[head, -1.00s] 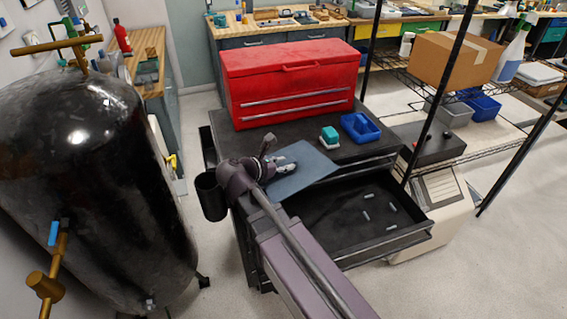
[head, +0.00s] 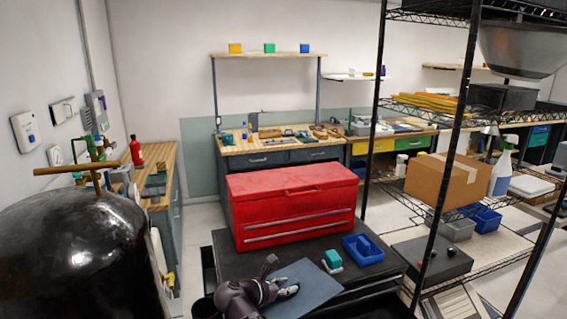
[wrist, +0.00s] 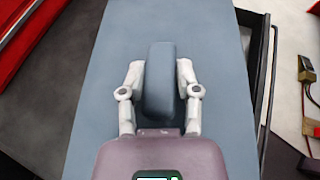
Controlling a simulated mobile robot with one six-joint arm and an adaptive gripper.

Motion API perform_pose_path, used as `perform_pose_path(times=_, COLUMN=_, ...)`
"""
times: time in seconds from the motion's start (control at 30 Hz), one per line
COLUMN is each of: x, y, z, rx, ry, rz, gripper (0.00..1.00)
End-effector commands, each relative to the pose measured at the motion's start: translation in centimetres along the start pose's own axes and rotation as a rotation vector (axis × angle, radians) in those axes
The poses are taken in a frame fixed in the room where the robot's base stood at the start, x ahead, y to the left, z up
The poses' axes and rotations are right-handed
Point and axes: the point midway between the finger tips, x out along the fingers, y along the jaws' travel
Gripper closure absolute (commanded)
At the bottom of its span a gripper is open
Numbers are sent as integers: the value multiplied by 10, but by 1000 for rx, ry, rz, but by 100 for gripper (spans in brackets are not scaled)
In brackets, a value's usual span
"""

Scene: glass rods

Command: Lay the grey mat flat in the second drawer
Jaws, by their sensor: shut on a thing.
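The blue-grey mat (head: 312,288) is in my gripper (head: 286,291) at the front of the dark cabinet top (head: 220,240). In the wrist view, the mat (wrist: 105,100) spreads broad and flat, with a raised block (wrist: 158,95) at its middle. My gripper (wrist: 159,72) is shut on this block, one pale finger on each side. I cannot tell whether the mat touches the cabinet. Only a dark part of the open drawer (head: 380,304) shows at the bottom of the head view. Its inside is mostly cut off or hidden by the mat.
A red toolbox (head: 290,205) stands at the back of the cabinet top. A teal-and-white block (head: 332,261) and a blue tray (head: 363,249) lie right of the mat. A black tank (head: 75,260) stands left. A wire shelf with a cardboard box (head: 443,183) stands right.

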Motion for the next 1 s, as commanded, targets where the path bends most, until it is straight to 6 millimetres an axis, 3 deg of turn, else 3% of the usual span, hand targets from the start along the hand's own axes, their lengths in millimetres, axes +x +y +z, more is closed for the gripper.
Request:
perform_pose_path(times=0.67, x=0, y=0, z=0, rx=0, ry=-1, rz=0, gripper=100)
perform_pose_path(times=1.0, x=-9, y=0, z=22, rx=0, ry=-1, rz=0, gripper=100)
